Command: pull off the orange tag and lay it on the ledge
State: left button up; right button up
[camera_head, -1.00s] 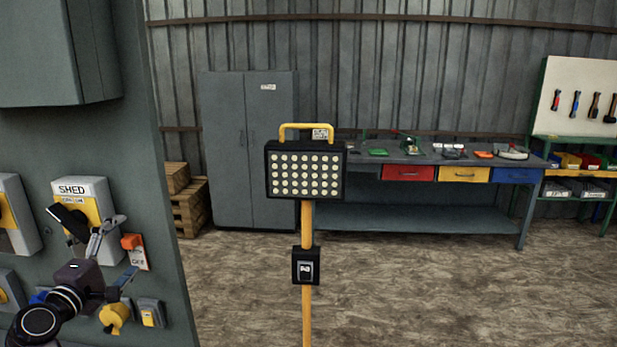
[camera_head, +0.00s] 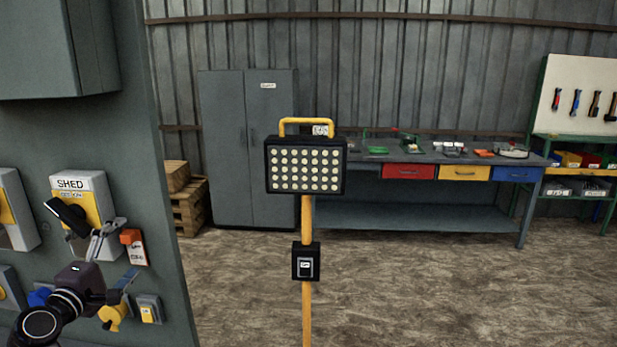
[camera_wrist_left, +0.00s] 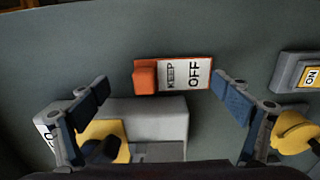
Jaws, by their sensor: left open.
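The orange tag (camera_head: 134,246) hangs on the grey panel to the right of the SHED switch box (camera_head: 82,190). In the left wrist view the tag (camera_wrist_left: 172,75) has an orange block at one end and a white face reading KEEP OFF. My left gripper (camera_head: 97,232) is open in front of the panel. In the left wrist view its two fingers (camera_wrist_left: 163,98) stand wide apart on either side of the tag, and no contact with it shows. The ledge cannot be made out. My right gripper is not in view.
The SHED box, with a yellow plate and handle, sits close to the left finger. A small ON switch (camera_head: 149,310) and a yellow knob (camera_head: 113,316) are below the tag. A work lamp (camera_head: 306,167) on a yellow post stands right of the panel.

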pick_arm(q)
jog(key=shift+r, duration=0.1)
dwell(0.5)
jog(key=shift+c, duration=0.5)
jog(key=c, duration=2)
grip_shut()
jog(key=shift+s, duration=0.1)
jog(key=shift+s+a+p, duration=0.1)
jog(key=shift+s+p, duration=0.45)
jog(key=shift+s, duration=0.65)
jog(key=shift+s+a+p, duration=0.15)
jog(key=shift+s+p, duration=0.25)
jog(key=shift+s, duration=1.35)
